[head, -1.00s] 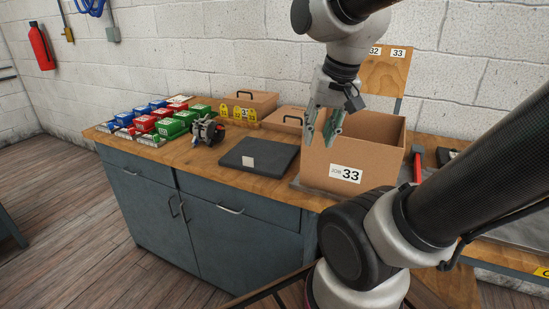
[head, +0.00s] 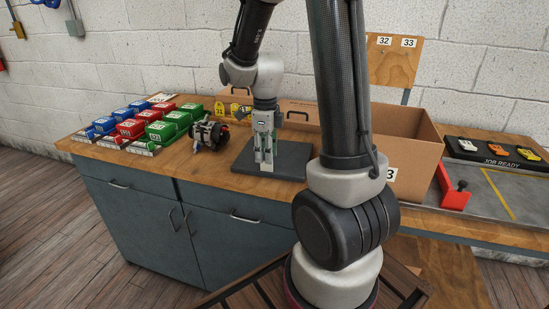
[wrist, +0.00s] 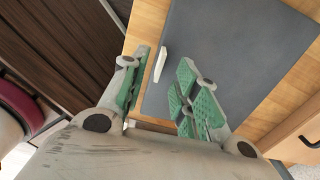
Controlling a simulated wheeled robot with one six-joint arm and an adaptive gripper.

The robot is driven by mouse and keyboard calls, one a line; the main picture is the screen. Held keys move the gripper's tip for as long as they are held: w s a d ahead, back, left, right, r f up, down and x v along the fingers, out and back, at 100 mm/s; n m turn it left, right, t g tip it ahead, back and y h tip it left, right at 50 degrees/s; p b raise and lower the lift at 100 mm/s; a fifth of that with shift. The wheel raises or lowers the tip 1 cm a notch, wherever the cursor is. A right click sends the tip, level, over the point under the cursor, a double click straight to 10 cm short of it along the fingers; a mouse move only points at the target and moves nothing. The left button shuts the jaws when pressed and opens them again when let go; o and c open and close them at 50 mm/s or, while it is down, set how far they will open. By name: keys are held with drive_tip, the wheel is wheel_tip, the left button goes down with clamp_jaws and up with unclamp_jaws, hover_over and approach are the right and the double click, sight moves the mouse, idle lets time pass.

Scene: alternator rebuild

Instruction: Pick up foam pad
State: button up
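The foam pad (head: 292,158) is a flat dark grey slab lying on the wooden bench, with a small white label on its front edge. It also shows in the wrist view (wrist: 235,50), where the label appears between my fingers. My gripper (head: 264,161) points down over the front part of the pad. In the wrist view my gripper (wrist: 164,66) is open, its green-padded fingers apart with nothing held between them. I cannot tell whether the fingertips touch the pad. My arm covers the pad's right end in the head view.
The large cardboard box (head: 410,138) stands right of the pad, close to it. An alternator (head: 209,133) sits on the left, with several red, blue and green bins (head: 146,125) beyond. A red clamp (head: 453,190) and a job-ready tray (head: 495,152) are at the right.

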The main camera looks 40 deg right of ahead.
wheel_tip(320, 180, down, 4)
drive_tip(key=shift+f, duration=0.1)
clamp_jaws()
